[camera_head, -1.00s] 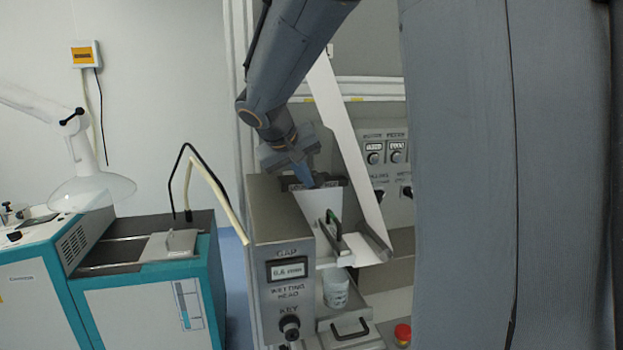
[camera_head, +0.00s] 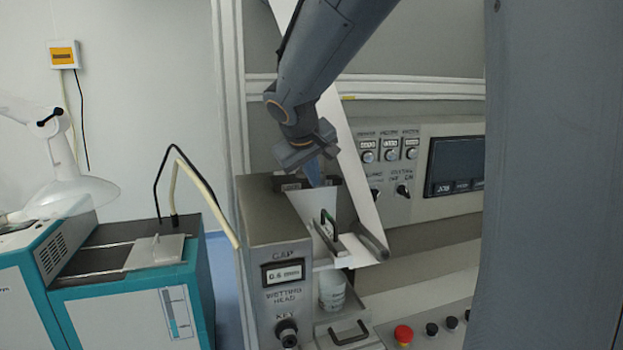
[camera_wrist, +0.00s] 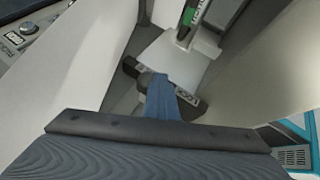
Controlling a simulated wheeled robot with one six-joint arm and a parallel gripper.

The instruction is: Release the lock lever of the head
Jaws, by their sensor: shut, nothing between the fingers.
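The wetting head (camera_head: 262,222) is a grey metal box at the picture's centre, with a gap display (camera_head: 283,272) and a key knob (camera_head: 287,331). My gripper (camera_head: 313,180) points down over its top, beside a dark bar-like part (camera_head: 291,185). In the wrist view my gripper's blue fingers (camera_wrist: 160,102) are together and empty, in front of a dark piece (camera_wrist: 133,68) and a dark labelled block (camera_wrist: 190,98). These may be the lock lever and its mount; the fingers hide their middle. I cannot tell whether the fingers touch them.
A white web (camera_head: 352,165) slants down just right of my gripper. A green-and-black handle (camera_head: 328,224) stands below it. A control panel (camera_head: 410,165) is behind. A red button (camera_head: 403,334) sits at lower right. A teal machine (camera_head: 130,290) stands left.

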